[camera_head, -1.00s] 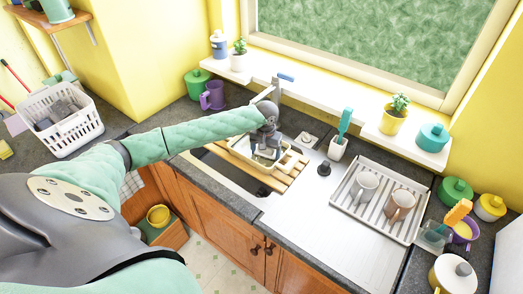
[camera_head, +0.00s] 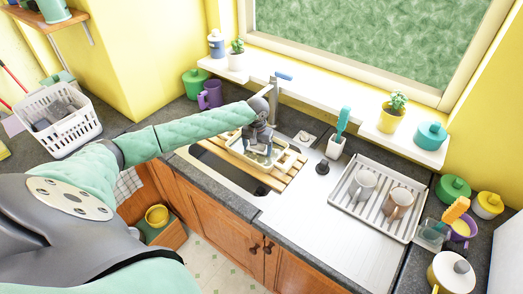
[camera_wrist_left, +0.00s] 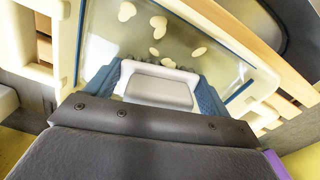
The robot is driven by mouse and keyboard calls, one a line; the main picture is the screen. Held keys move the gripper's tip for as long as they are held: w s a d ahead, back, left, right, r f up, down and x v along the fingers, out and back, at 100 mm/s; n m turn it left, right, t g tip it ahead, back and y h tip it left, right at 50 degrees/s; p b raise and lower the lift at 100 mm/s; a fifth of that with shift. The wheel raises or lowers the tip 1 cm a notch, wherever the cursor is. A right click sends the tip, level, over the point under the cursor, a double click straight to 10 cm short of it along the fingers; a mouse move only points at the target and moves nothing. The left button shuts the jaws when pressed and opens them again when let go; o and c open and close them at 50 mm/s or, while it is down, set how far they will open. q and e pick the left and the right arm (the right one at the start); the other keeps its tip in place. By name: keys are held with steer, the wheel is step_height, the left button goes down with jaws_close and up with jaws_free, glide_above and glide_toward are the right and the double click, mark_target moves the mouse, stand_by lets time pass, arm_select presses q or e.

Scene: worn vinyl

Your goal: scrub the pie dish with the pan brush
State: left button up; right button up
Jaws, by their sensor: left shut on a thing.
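The pie dish has a cream rim (camera_head: 292,163) and a clear, greyish floor. It sits on a wooden slatted rack over the sink. In the left wrist view the dish (camera_wrist_left: 68,45) shows several pale cream spots (camera_wrist_left: 158,26) on its floor, ahead of the brush. My left gripper (camera_head: 261,147) is inside the dish's outline, pointing down. In the left wrist view its blue fingers (camera_wrist_left: 158,72) are shut on the pan brush (camera_wrist_left: 160,92), a pale grey block with dark bristles along its far edge. Whether the bristles touch the floor is unclear. My right gripper is out of view.
The wooden rack (camera_head: 283,179) spans the sink beside the tap (camera_head: 274,92).

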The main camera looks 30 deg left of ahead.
arm_select(q)
steer(key=shift+a, duration=0.3)
steer(key=shift+a, duration=0.15)
steer(key=shift+w+a, duration=0.2)
steer(key=shift+a, duration=1.75)
steer(key=shift+w, duration=0.1)
